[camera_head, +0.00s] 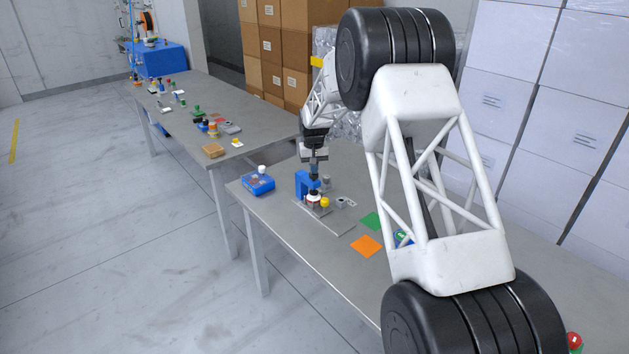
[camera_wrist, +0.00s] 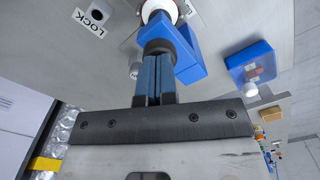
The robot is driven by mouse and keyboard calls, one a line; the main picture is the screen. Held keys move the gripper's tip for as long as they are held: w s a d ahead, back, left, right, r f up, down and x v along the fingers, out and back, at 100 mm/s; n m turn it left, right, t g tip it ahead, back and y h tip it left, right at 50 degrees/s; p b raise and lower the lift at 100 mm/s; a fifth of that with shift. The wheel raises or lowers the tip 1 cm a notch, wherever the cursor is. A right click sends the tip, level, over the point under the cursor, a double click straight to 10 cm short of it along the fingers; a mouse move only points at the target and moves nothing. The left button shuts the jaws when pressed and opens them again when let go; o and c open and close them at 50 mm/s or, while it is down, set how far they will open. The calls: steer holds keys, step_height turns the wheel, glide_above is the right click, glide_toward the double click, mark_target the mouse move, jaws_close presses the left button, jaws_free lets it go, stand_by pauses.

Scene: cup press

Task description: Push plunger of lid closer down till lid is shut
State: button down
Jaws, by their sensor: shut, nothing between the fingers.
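The blue lid closer (camera_head: 302,181) stands on a grey plate on the near table. It also shows in the wrist view (camera_wrist: 188,58), with its dark round plunger top (camera_wrist: 157,46) right at my fingertips. My gripper (camera_head: 314,173) points down over the closer, with its fingers shut and nothing between them. In the wrist view the fingertips (camera_wrist: 155,57) meet or nearly meet the plunger top; I cannot tell if they touch. A white round cup or lid (camera_wrist: 160,10) shows below the closer's arm. Whether the lid sits fully shut is hidden.
A small yellow-topped item (camera_head: 325,202) stands close beside the closer. A blue box (camera_head: 258,184) with a white-capped item is to the left. A "LOCK" label (camera_wrist: 89,22) lies near a round fitting (camera_wrist: 98,12).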

steer(key=shift+r, duration=1.7)
steer(key=shift+r, duration=0.15)
steer(key=shift+r, duration=2.35)
